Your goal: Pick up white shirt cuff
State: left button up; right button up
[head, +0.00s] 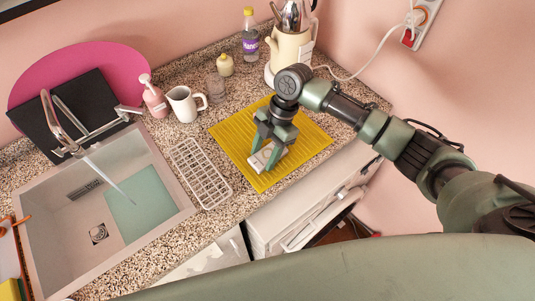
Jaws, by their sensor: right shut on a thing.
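My right gripper (268,158) points down over a yellow ribbed mat (308,147) on the counter. It is shut on a small white object (258,161) at the mat's front part. The fingers hide part of this object, and I cannot tell whether it is a shirt cuff or whether it touches the mat. No whole shirt or gown is in view. My left gripper is not in view.
A sink (180,190) with running water is at left. A white wire rack (201,174) lies between sink and mat. A cord hangs at the back right.

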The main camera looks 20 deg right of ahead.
aim_at(264, 156)
jog(key=shift+r, duration=0.1)
notch_tip(264, 156, up, 20)
jog(key=b, duration=0.3)
jog(key=shift+b, duration=0.4)
